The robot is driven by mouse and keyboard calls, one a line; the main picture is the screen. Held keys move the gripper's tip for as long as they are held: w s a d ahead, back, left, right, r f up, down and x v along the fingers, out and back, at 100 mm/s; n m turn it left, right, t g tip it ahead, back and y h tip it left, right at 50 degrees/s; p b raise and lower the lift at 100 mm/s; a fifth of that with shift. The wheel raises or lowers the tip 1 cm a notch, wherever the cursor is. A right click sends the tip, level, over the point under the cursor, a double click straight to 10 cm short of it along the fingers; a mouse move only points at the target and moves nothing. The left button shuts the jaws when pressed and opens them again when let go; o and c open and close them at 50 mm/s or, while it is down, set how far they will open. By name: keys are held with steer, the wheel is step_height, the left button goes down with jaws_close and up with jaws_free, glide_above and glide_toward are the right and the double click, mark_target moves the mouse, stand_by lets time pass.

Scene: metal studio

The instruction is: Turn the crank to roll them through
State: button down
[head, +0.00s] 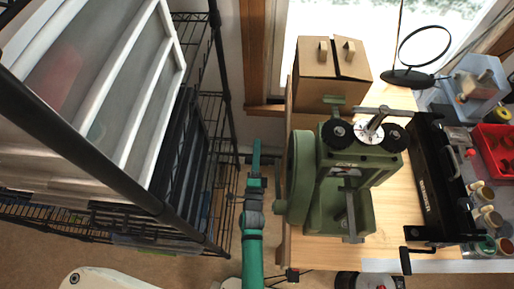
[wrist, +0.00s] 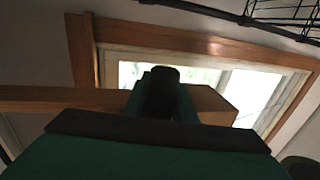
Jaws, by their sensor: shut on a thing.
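The green rolling mill (head: 348,165) stands upright on the wooden bench, with a large round wheel (head: 299,165) on its left side and a short hub (head: 280,207) sticking out left. Two dark knobs (head: 338,133) and a pale dial sit on its top. My gripper (head: 256,158) is at the left of the wheel, over the gap beside the bench. It is shut on what appears to be the crank's handle, which the fingers mostly hide. In the wrist view a dark rounded shape (wrist: 160,90) stands between my gripper and the window. No strip is clearly visible between the rollers.
A black wire rack with white-framed drawers (head: 120,90) stands close on the left. The wooden bench (head: 310,250) carries a cardboard box (head: 325,85) behind the mill and a black tool (head: 430,185) at its right. A red bin (head: 495,148) and jars fill the far right.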

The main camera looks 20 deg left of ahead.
steer(key=shift+d+f, duration=0.1)
steer(key=shift+f, duration=0.35)
steer(key=c, duration=1.5)
jaws_free()
steer(key=shift+w, duration=0.1)
steer(key=shift+r, duration=0.1)
steer(key=v, duration=1.1)
steer(key=shift+r, duration=0.1)
